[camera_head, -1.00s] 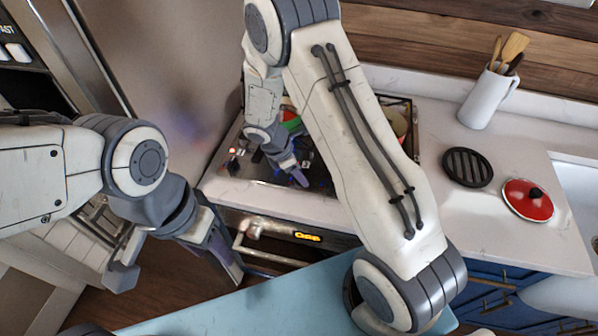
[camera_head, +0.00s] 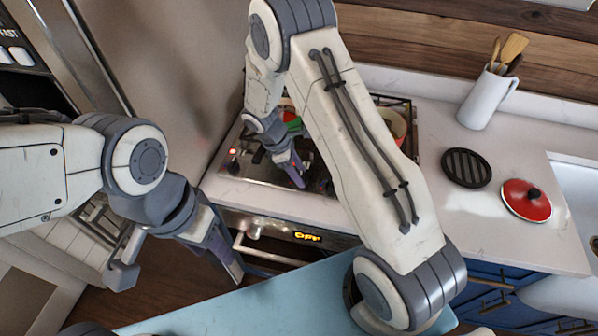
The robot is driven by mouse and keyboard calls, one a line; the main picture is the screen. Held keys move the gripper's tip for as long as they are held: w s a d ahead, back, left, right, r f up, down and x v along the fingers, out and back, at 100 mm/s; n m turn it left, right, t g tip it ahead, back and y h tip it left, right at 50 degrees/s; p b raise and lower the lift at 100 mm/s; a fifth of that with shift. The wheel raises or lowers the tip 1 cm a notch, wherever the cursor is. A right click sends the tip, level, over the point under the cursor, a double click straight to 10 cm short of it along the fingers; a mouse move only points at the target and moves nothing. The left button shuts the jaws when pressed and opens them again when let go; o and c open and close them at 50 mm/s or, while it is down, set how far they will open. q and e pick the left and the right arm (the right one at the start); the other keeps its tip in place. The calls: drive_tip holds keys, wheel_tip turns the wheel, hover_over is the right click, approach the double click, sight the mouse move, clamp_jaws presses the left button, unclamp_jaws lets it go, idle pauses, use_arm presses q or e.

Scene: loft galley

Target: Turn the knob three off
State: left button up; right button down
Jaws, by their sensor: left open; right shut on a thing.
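The stove top (camera_head: 258,170) is at the middle back, with its control strip along the front edge. Several knobs sit there, but my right arm covers much of the strip. My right gripper (camera_head: 299,180) reaches down onto this strip and is shut on a knob. That knob is hidden behind the fingers, so I cannot read its number or its angle. My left gripper (camera_head: 178,268) is open and empty, low in front of the oven and apart from the knobs.
A red indicator (camera_head: 233,152) glows at the stove's left. The oven display (camera_head: 307,237) shows orange letters. A pot (camera_head: 398,124) stands on the stove behind my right arm. A black trivet (camera_head: 466,167), red lid (camera_head: 526,199) and white utensil jug (camera_head: 487,98) stand on the counter.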

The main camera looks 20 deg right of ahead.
drive_tip(key=shift+w+m+g, duration=0.1)
drive_tip(key=shift+m+g, duration=0.3)
drive_tip(key=shift+m, duration=0.7)
drive_tip(key=shift+c, duration=1.4)
unclamp_jaws()
drive_tip(key=b+v, duration=0.3)
drive_tip(key=v, duration=0.7)
drive_tip(key=shift+r, duration=0.35)
